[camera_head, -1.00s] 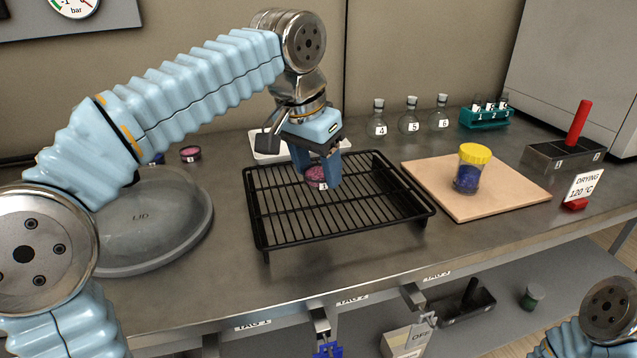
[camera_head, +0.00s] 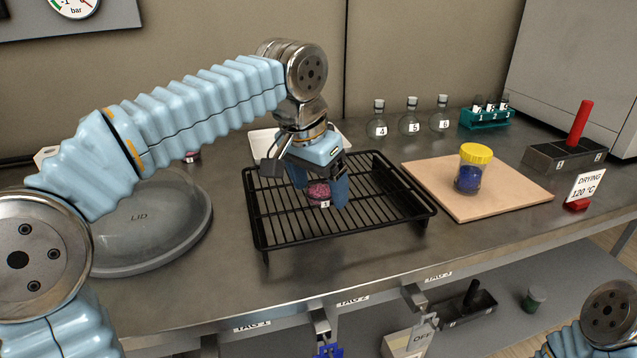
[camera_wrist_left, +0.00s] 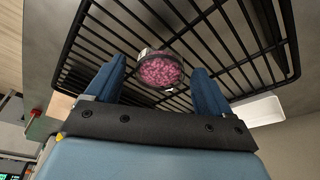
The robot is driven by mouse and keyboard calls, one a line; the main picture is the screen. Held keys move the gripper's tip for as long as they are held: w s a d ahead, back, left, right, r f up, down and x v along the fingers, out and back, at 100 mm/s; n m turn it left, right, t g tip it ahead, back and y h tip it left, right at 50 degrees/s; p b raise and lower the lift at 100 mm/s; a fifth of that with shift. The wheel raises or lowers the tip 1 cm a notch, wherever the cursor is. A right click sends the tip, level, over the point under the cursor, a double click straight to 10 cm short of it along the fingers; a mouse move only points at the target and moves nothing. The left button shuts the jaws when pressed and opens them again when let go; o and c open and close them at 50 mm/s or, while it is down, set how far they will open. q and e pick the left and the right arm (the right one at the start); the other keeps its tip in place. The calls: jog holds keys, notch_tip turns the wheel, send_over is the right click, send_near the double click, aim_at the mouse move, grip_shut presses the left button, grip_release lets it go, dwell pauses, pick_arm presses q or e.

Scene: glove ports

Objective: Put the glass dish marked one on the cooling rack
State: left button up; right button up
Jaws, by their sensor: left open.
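My left gripper (camera_head: 319,196) is open above the rack, with one finger on each side of the dish. In the left wrist view the dish (camera_wrist_left: 160,70) lies on the rack bars between the spread fingers, with gaps at both sides. My right gripper is out of view; only part of that arm shows at the lower right.
Another pink dish (camera_head: 193,157) stands behind my left arm. A glass lid (camera_head: 140,245) lies left of the rack, a white tray (camera_head: 263,143) behind it. A board (camera_head: 510,197) with a yellow-capped jar (camera_head: 469,170) is at right. Several flasks (camera_head: 411,123) stand at the back.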

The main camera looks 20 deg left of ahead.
pick_arm(q)
jog(key=shift+r, duration=0.45)
jog(key=p+v, duration=0.1)
jog(key=v, duration=1)
jog(key=shift+r+p, duration=0.2)
jog(key=shift+p, duration=0.15)
